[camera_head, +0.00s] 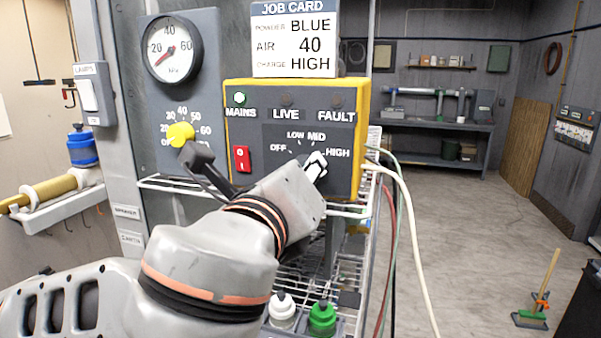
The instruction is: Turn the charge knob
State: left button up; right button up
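My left arm reaches in from the left across the box's lower front. The dark fingers of my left gripper (200,160) show just below the yellow air knob (180,134), left of the charge knob. I cannot tell whether they touch the air knob or are open. The job card (296,40) reads BLUE, 40, HIGH. My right gripper is out of view.
A red switch (242,158) sits beside my wrist. A pressure gauge (172,49) is above the air knob. White and green-topped bottles (322,318) stand below. Hoses (405,200) hang at the right.

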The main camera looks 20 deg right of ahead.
pick_arm(q)
jog(key=shift+m, duration=0.3)
jog(key=o, duration=1.1)
jog(key=shift+s, duration=0.1)
jog(key=v, duration=1.2)
